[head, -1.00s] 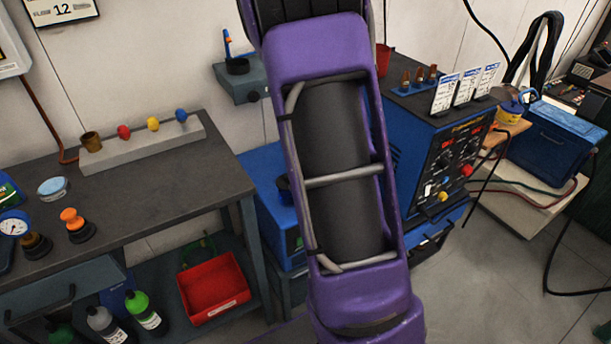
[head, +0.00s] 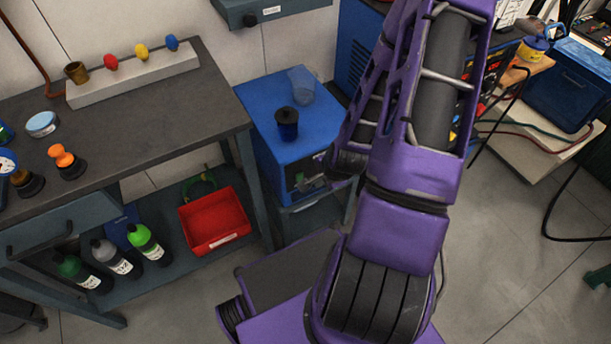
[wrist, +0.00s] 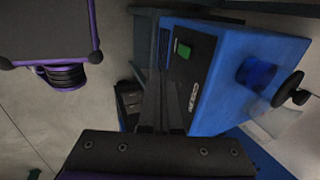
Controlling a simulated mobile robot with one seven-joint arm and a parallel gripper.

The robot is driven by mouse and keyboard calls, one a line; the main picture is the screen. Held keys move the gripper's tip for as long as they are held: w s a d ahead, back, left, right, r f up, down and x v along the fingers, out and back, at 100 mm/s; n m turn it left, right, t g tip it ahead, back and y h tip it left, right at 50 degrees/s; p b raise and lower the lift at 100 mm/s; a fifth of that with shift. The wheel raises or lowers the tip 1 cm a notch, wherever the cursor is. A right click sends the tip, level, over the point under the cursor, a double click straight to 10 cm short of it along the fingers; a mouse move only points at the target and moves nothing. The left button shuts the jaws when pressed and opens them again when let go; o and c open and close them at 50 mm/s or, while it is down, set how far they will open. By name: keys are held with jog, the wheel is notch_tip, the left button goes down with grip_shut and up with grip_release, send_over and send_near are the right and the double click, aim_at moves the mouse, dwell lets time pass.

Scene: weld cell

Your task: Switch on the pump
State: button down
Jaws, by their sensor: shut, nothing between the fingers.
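The pump appears to be the blue box (head: 270,95) standing on a low cabinet beside the workbench. It has a dark front panel, also visible in the wrist view (wrist: 188,85), with a green switch (wrist: 184,50) on it. I cannot tell the switch's position. A dark cap on a blue translucent neck (head: 287,123) stands on the box's top. My gripper (wrist: 162,74) is shut and empty, its fingertips in front of the panel, close to the green switch. I cannot tell if they touch. In the head view my arm partly hides the front of the box.
The workbench (head: 150,110) on the left holds a rail with coloured knobs. A red bin (head: 213,220) and several bottles sit on its lower shelf. A clear cup (head: 301,85) stands at the back of the blue box. Grey floor (head: 510,250) is open at right.

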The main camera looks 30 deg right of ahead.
aim_at(300, 178)
jog(key=w+f+b, duration=0.2)
jog(key=w+f, duration=0.6)
jog(key=shift+w+a+f, duration=0.15)
jog(key=shift+f, duration=0.15)
dwell(0.3)
jog(key=shift+r, duration=0.15)
